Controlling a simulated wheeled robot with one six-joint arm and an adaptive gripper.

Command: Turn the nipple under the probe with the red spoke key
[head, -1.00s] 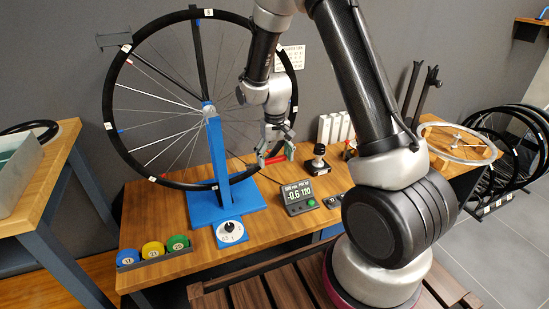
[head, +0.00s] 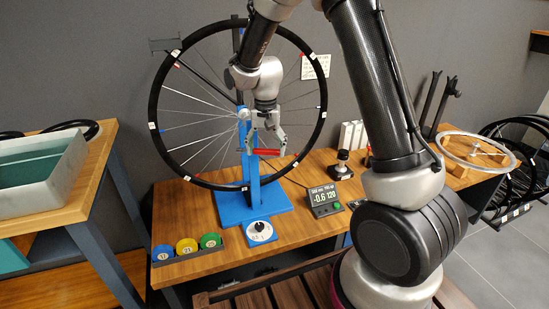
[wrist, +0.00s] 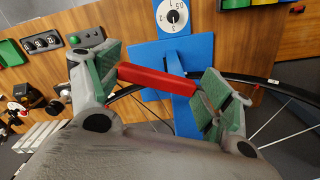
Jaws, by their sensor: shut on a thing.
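My gripper (head: 266,150) is shut on the red spoke key (head: 268,152), held level in front of the wheel, close to the blue stand's post. In the wrist view the key (wrist: 157,80) spans between the two green-padded fingers (wrist: 160,88). The spoked wheel (head: 155,101) stands upright on the blue stand (head: 234,212). A red mark (head: 177,65) shows at the rim's upper left, near a grey bracket (head: 162,45). I cannot tell which part is the probe. The key appears apart from the rim; any contact with a spoke is unclear.
A display (head: 323,199) reads about -0.6 and 120. A round dial (head: 259,231) lies before the stand. Blue, yellow and green discs (head: 187,246) sit at the bench's front left. A black-topped tool (head: 342,165) stands to the right. A grey bin (head: 40,165) is at far left.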

